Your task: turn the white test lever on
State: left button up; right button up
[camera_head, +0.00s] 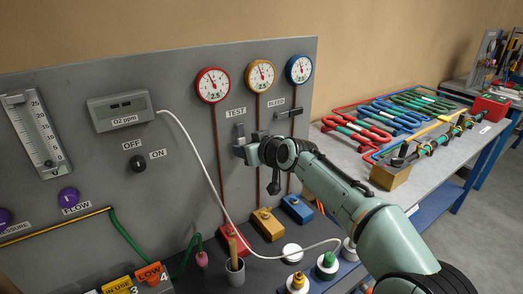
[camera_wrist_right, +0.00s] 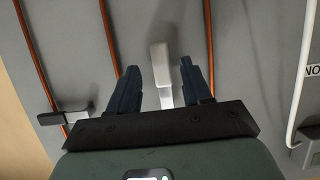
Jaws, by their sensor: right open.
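The white test lever (camera_head: 240,132) is on the grey panel, under the TEST label (camera_head: 236,112). In the right wrist view the pale lever (camera_wrist_right: 160,58) stands between my two dark fingertips, with a gap on each side. My right gripper (camera_head: 242,151) is at the panel at the lever, its fingers partly covering it; it is also in the right wrist view (camera_wrist_right: 158,82). It is open and holds nothing. Contact with the lever cannot be told. My left gripper is not in view.
The bleed lever (camera_head: 289,112) is close on the right, also in the wrist view (camera_wrist_right: 66,115). Copper pipes run down the panel beside my fingers. A white cable (camera_head: 206,177) hangs left of the gripper. Red, yellow and blue blocks (camera_head: 267,224) sit below.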

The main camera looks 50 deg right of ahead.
jog(key=v, duration=1.1)
jog(key=shift+s+r+b, duration=0.15)
jog(key=shift+s+b, duration=0.15)
jog(key=shift+a, duration=0.1)
